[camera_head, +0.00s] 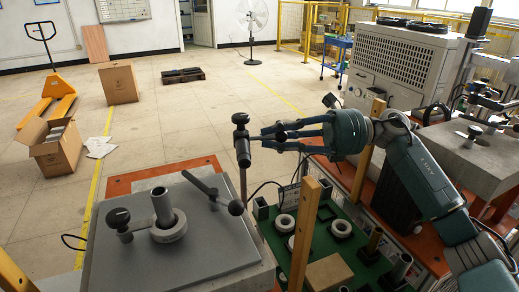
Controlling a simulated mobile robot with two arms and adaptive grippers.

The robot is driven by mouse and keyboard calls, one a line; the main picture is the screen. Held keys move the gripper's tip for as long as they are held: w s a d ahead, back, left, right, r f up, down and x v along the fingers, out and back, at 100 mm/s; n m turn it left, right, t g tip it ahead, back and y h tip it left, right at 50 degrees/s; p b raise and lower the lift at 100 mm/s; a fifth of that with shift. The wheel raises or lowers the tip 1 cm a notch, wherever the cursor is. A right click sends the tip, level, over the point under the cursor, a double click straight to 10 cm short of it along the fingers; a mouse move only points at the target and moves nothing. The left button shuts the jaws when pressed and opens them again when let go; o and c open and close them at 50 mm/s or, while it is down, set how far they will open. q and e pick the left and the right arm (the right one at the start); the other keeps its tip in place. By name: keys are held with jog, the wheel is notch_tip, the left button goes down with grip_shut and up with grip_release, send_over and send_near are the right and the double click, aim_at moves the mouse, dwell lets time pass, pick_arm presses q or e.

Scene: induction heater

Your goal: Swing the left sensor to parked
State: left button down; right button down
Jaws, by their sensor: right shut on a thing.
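My right gripper (262,138) comes in from the right with its fingers pointing left. It is shut on the upper part of an upright dark post (242,150), which has a black head and a thin rod below it. The post stands at the right edge of the left grey heater (180,260) and appears to be the left sensor, though I cannot tell for certain. On the heater top are a pale ring with an upright cylinder (165,222), a black-knobbed arm (118,218) to its left, and a slanted dark lever (208,190). My left gripper is not in view.
A green tray (335,245) with pale rings, cylinders and a box lies right of the heater. Wooden posts (304,240) rise close to it. Another grey station (475,160) stands at the far right.

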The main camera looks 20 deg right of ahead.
jog(key=shift+w+d+n+g, duration=0.1)
jog(key=shift+w+n+g, duration=0.2)
jog(key=shift+g, duration=0.3)
jog(key=shift+w+d+n+g, duration=0.1)
jog(key=shift+w+n+g, duration=0.1)
jog(key=shift+n+g, duration=0.3)
jog(key=c, duration=1.5)
grip_release()
jog(key=shift+c, duration=0.2)
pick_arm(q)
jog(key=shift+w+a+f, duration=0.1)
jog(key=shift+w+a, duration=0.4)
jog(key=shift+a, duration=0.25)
pick_arm(e)
notch_tip(320, 180, up, 10)
jog(key=shift+c, duration=0.5)
